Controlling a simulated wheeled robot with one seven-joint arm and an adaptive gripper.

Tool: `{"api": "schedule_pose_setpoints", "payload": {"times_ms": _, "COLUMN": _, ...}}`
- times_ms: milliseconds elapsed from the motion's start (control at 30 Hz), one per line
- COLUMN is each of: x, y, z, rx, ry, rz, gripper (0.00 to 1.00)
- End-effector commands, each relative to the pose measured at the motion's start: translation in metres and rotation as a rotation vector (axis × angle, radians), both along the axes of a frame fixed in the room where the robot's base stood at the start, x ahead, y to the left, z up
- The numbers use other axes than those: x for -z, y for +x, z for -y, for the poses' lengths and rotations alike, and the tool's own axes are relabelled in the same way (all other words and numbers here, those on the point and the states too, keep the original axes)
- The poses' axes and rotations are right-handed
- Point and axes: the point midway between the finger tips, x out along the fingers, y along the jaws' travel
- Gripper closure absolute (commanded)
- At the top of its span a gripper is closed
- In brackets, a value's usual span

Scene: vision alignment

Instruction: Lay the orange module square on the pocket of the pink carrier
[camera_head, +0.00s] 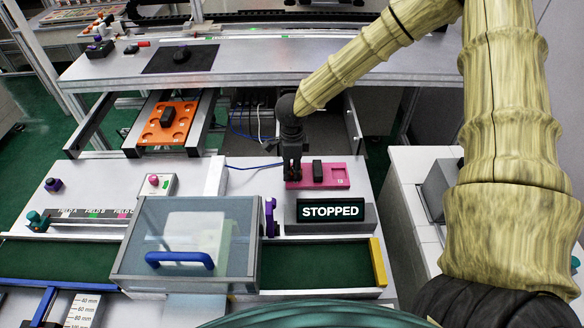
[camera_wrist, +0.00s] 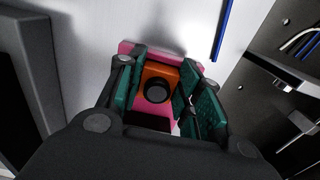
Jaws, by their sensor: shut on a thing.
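The pink carrier (camera_head: 336,183) lies on the pale bench top behind the STOPPED display. A black block (camera_head: 317,171) stands on it near its middle. My gripper (camera_head: 292,172) points down at the carrier's left end. In the wrist view my gripper (camera_wrist: 157,86) is shut on the orange module (camera_wrist: 161,71), with a green-padded finger on each side. The module has a round black lens on top. Pink carrier (camera_wrist: 127,47) shows behind and below it. The module is hidden in the head view. I cannot tell whether it touches the carrier, and the pocket under it is hidden.
The STOPPED display (camera_head: 330,211) stands just in front of the carrier. A clear-lidded box with a blue handle (camera_head: 180,259) is front left. An orange plate (camera_head: 154,135) holding a black part sits on rails farther back. A blue cable (camera_head: 250,167) runs left of my gripper.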

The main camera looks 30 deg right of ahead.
Motion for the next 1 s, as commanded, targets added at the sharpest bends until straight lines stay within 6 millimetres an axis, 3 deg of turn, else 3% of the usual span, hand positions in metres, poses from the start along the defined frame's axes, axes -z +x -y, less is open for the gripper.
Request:
{"api": "schedule_pose_setpoints", "payload": {"times_ms": 733, "x": 0.013, "y": -0.005, "z": 0.0, "rx": 0.001, "ry": 0.0, "rz": -0.01, "gripper": 0.89}}
{"api": "schedule_pose_setpoints", "payload": {"times_ms": 767, "x": 0.013, "y": -0.005, "z": 0.0, "rx": 0.001, "ry": 0.0, "rz": -0.01, "gripper": 0.61}}
{"api": "schedule_pose_setpoints", "payload": {"times_ms": 800, "x": 0.013, "y": -0.005, "z": 0.0, "rx": 0.001, "ry": 0.0, "rz": -0.01, "gripper": 0.54}}
{"api": "schedule_pose_setpoints", "payload": {"times_ms": 900, "x": 0.013, "y": -0.005, "z": 0.001, "rx": 0.001, "ry": 0.0, "rz": -0.011, "gripper": 0.4}}
{"api": "schedule_pose_setpoints", "payload": {"times_ms": 1000, "x": 0.013, "y": -0.005, "z": 0.001, "rx": 0.001, "ry": -0.001, "rz": -0.01, "gripper": 0.4}}
